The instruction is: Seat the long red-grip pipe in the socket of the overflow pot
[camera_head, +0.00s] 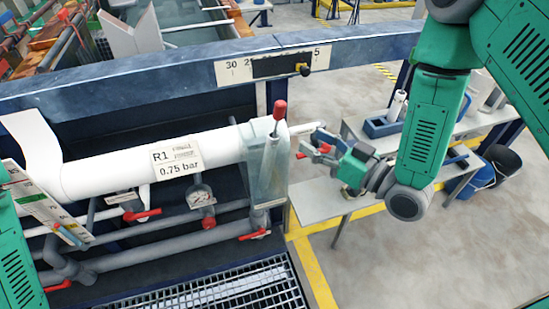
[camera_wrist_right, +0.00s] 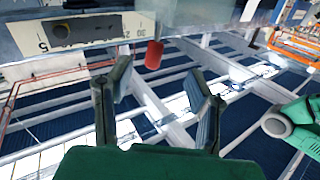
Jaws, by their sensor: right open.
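The long red-grip pipe stands nearly upright, tilted slightly, with its red grip (camera_head: 280,109) above the rim of the translucent overflow pot (camera_head: 266,178). Its grey shaft goes down into the pot; I cannot tell whether its lower end is in the socket. My right gripper (camera_head: 308,145) is open and empty, just right of the pot and below the level of the red grip. In the right wrist view, the red grip (camera_wrist_right: 154,54) shows beyond the open fingers (camera_wrist_right: 157,72), apart from them. My left gripper is out of view; only part of my left arm shows.
A white pipe (camera_head: 110,175) marked 0.75 bar runs left of the pot. Several red-handled valves (camera_head: 208,222) sit below it. A blue beam (camera_head: 160,82) crosses behind. A grey table (camera_head: 325,200) stands at right, with a blue bin (camera_head: 482,175) beyond.

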